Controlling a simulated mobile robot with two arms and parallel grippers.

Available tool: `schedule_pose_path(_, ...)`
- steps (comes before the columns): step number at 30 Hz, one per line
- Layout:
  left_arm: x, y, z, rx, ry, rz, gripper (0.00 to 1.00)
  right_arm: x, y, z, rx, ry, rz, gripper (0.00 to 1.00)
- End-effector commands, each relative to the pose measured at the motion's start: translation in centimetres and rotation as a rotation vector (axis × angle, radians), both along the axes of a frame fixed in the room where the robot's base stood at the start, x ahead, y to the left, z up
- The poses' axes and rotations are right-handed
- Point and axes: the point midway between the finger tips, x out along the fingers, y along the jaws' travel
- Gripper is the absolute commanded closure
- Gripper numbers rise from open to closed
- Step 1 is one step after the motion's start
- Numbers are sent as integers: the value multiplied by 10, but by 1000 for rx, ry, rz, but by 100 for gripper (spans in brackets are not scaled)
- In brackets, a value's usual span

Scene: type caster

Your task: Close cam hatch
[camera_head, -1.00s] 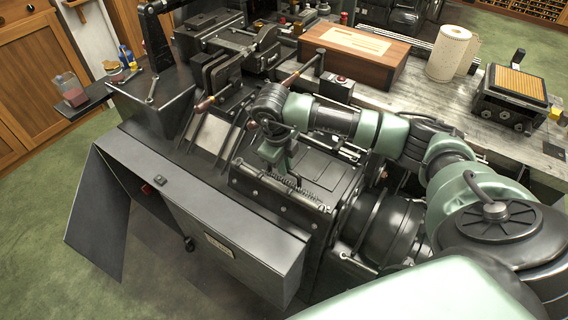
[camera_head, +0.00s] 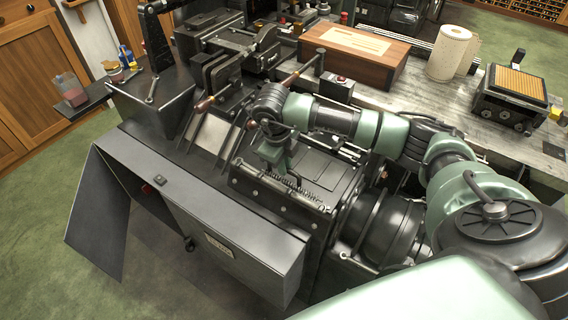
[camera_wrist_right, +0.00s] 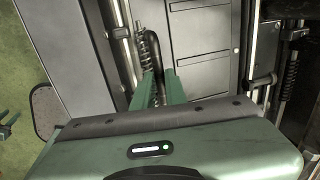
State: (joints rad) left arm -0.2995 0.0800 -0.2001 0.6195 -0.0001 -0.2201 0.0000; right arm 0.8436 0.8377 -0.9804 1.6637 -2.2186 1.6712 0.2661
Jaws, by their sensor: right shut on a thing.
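The cam hatch appears to be the dark flat panel (camera_head: 320,171) on the machine's sloping top, beside a long spring; in the right wrist view a grey panel (camera_wrist_right: 203,50) fills the upper middle. My right gripper (camera_head: 284,178) is over the left part of this panel, pointing down. In the right wrist view its two green fingers (camera_wrist_right: 162,85) are shut on a black curved handle (camera_wrist_right: 154,45) beside a coil spring. The fingers hide the handle's lower part. I cannot tell how far the hatch stands open.
A long dark box-like guard (camera_head: 225,240) juts out in front of the machine. A round motor housing (camera_head: 385,228) sits right of the panel. Behind are a workbench with a wooden box (camera_head: 350,65) and a paper roll (camera_head: 449,53). Green floor (camera_head: 45,190) is free at left.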

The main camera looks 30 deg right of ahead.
Motion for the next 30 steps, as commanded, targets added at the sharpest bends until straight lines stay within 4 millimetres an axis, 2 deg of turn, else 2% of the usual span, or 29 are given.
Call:
schedule_pose_path(10, 0, 0, -1, 0, 1, 0, 64, 1, -1, 1, -1, -3, -2, 100)
schedule_pose_path(18, 0, 1, -19, 1, 1, 0, 64, 12, -28, 0, -4, -7, -4, 100)
schedule_pose_path(25, 0, 1, -16, 1, 0, 0, 64, 13, -29, 3, -6, -8, -4, 100)
schedule_pose_path(26, 0, 1, -16, 1, 0, 0, 64, 13, -29, 3, -5, -8, -4, 82)
schedule_pose_path(27, 0, 1, -16, 1, 0, 0, 64, 13, -29, 3, -6, -8, -4, 71)
schedule_pose_path(28, 0, 1, -16, 1, 0, 0, 64, 13, -29, 3, -6, -8, -4, 66)
schedule_pose_path(30, 0, 0, -16, 1, 0, 0, 64, 12, -28, 2, -4, -6, -3, 66)
